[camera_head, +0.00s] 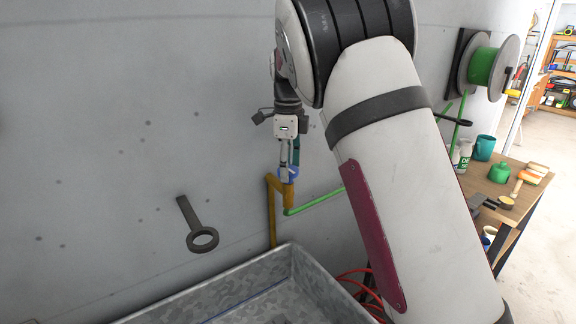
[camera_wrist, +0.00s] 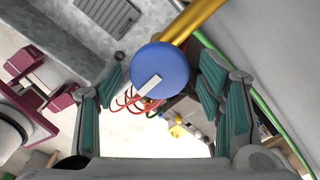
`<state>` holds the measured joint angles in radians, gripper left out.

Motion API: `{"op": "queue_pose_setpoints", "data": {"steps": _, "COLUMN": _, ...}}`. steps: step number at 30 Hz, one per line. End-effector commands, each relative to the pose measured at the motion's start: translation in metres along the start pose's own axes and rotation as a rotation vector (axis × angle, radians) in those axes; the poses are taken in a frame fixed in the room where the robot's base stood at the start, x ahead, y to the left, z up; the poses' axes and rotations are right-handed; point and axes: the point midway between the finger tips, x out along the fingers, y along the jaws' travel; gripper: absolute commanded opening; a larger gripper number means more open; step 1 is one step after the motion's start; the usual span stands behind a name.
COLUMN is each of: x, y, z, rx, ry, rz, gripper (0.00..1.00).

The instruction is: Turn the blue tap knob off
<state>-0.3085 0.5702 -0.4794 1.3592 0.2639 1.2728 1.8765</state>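The blue tap knob (camera_wrist: 160,70) is round with a pale bar mark on its face, set on a brass pipe. In the wrist view it sits between and just beyond the fingers of my gripper (camera_wrist: 162,98), which are spread wide with teal pads. No pad visibly touches it. In the head view the knob (camera_head: 288,174) shows small at the top of the brass pipe (camera_head: 272,215), with my gripper (camera_head: 290,160) right over it. My gripper is open. My forearm hides part of the area to the right.
A galvanized metal trough (camera_head: 295,270) stands below the tap. A green hose (camera_head: 318,201) runs right from it. A hose reel (camera_head: 485,68) and a cluttered bench (camera_head: 525,190) are at right. Red hoses lie beside the trough.

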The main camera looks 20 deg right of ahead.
Motion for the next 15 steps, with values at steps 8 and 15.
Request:
{"op": "queue_pose_setpoints", "data": {"steps": 8, "x": 0.0, "y": 0.0, "z": 0.0, "rx": -0.001, "ry": 0.001, "rz": 0.001, "gripper": 0.66}}
{"op": "queue_pose_setpoints", "data": {"steps": 15, "x": -0.022, "y": -0.001, "z": 0.0, "rx": -0.002, "ry": -0.001, "rz": -0.003, "gripper": 0.66}}
